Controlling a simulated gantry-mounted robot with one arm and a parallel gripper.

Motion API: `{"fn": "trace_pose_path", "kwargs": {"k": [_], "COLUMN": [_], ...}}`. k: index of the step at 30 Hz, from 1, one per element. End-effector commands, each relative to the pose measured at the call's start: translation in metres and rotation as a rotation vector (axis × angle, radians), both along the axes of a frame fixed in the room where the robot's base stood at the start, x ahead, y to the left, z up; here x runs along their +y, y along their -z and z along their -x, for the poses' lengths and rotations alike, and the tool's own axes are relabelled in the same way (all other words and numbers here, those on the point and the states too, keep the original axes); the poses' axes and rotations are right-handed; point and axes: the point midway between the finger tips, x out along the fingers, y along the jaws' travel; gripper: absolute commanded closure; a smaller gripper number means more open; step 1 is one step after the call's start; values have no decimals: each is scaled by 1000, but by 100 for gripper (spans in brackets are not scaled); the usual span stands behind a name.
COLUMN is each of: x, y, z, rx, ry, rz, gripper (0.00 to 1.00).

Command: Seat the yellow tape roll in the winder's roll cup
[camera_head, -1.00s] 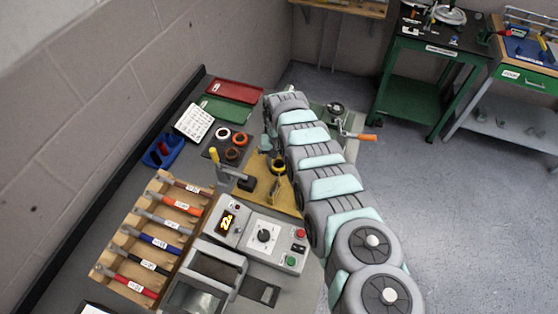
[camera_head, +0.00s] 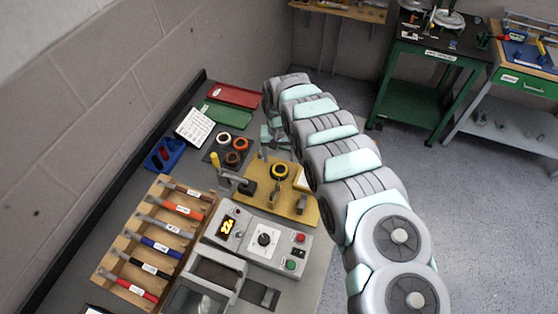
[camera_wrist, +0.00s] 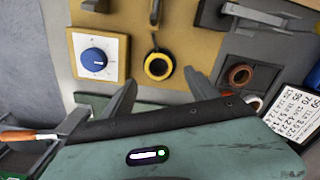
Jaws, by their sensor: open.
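The yellow tape roll (camera_head: 279,171) lies on the winder's tan base board (camera_head: 300,208); it also shows in the wrist view (camera_wrist: 158,66). It surrounds a dark round centre, apparently the roll cup; its rim is largely hidden, and I cannot tell how deep the roll sits. In the wrist view, my gripper (camera_wrist: 159,79) is open and empty. Its two fingers are wide apart, one either side of the roll in the picture, with no visible contact.
A black mat (camera_head: 213,155) holds white, orange and brown rolls. The grey control box (camera_head: 262,240) and tool rack (camera_head: 160,235) stand nearby.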

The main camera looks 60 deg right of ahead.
Motion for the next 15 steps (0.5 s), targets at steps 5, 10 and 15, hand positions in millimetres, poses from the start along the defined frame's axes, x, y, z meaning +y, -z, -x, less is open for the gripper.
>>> {"fn": "trace_pose_path", "kwargs": {"k": [5, 10, 15], "x": [-1, -2, 0], "y": [-27, -48, -58], "z": [1, 0, 1], "rx": [2, 0, 1], "ry": [-1, 0, 1], "rz": [2, 4, 0], "gripper": [32, 32, 32]}}
